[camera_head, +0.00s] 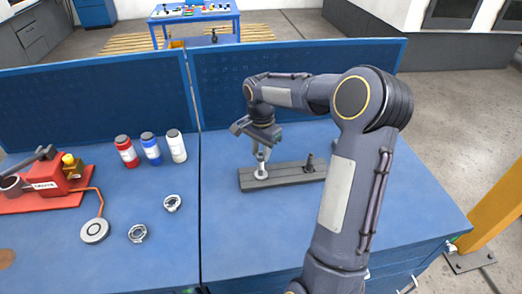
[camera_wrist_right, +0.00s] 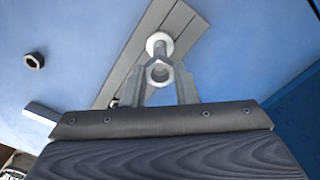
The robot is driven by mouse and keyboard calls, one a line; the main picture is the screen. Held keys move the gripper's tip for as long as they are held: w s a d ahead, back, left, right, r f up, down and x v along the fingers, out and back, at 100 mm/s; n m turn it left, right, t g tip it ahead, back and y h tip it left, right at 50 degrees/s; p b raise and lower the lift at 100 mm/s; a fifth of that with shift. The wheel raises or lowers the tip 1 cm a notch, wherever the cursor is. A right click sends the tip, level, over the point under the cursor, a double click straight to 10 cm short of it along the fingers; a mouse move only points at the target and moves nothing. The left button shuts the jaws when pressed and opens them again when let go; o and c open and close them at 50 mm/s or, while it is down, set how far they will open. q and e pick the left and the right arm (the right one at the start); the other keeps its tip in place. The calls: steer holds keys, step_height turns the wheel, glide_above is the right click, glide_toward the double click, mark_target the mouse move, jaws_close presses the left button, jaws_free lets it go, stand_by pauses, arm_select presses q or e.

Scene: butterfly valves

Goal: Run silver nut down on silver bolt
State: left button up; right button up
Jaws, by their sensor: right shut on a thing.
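A long grey base plate (camera_head: 283,182) lies on the blue table, and it also runs diagonally in the right wrist view (camera_wrist_right: 130,62). The silver bolt (camera_head: 261,170) stands upright near the plate's left end, with a pale round flange at its foot (camera_wrist_right: 152,38). My right gripper (camera_head: 261,152) is above it, pointing down. In the right wrist view its fingers (camera_wrist_right: 160,76) are shut on the silver nut (camera_wrist_right: 158,66). The nut lines up with the bolt; I cannot tell how far it sits on the thread. My left gripper is not in view.
A dark bolt (camera_head: 308,164) stands at the plate's right end. A dark nut (camera_wrist_right: 33,61) lies on the table. Two metal rings (camera_head: 172,203) (camera_head: 138,233), three bottles (camera_head: 151,149) and a red device (camera_head: 50,180) are on the left. A blue panel (camera_head: 290,85) closes the back.

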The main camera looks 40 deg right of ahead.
steer(key=shift+f+b, duration=0.5)
steer(key=shift+f, duration=0.25)
stand_by(1.2)
